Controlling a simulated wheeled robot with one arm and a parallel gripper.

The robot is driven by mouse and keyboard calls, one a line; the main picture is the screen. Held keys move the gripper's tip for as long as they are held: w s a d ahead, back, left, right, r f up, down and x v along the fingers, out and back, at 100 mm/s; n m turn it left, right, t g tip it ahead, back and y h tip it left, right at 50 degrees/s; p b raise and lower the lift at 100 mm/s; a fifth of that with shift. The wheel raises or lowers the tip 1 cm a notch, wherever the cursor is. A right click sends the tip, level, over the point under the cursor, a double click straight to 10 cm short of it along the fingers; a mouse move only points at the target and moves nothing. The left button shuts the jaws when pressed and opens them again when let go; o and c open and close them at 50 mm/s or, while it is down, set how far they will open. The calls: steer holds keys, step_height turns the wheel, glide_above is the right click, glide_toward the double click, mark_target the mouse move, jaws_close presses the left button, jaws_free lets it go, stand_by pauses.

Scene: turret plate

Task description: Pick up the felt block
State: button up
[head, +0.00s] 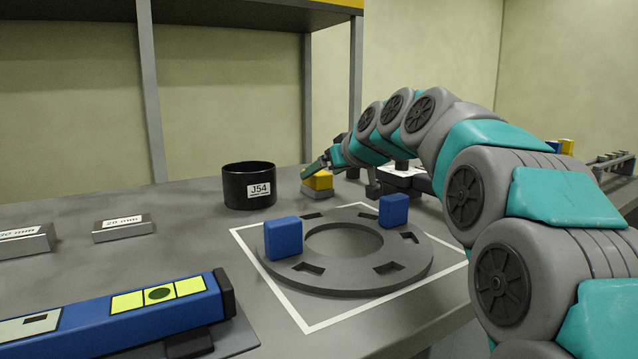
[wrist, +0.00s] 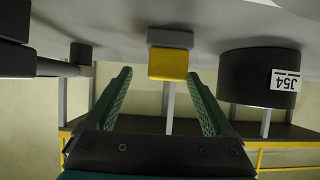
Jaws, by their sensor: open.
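A yellow block with a grey layer under it (head: 319,182), which looks like the felt block, stands on the bench right of the black J54 cup. In the wrist view, which is upside down, its yellow part (wrist: 168,66) shows between my finger tips in the picture, with the grey layer above. My gripper (head: 318,166) is open, its green fingers close to the block in the head view and partly covering it. In the wrist view my gripper (wrist: 160,75) has both fingers spread with nothing held. I cannot tell whether a finger touches the block.
The black cup (head: 249,186) stands close beside the block, also seen in the wrist view (wrist: 258,78). A grey slotted ring plate (head: 290,272) carries blue blocks (head: 283,238) in front. A shelf post (head: 356,75) rises behind. Grey labelled blocks (head: 123,228) lie left.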

steer(key=x, duration=0.2)
steer(key=p+x, duration=0.1)
steer(key=x, duration=0.2)
steer(key=shift+w+a, duration=0.15)
steer(key=shift+a, duration=0.35)
steer(key=shift+c, duration=0.2)
jaws_close()
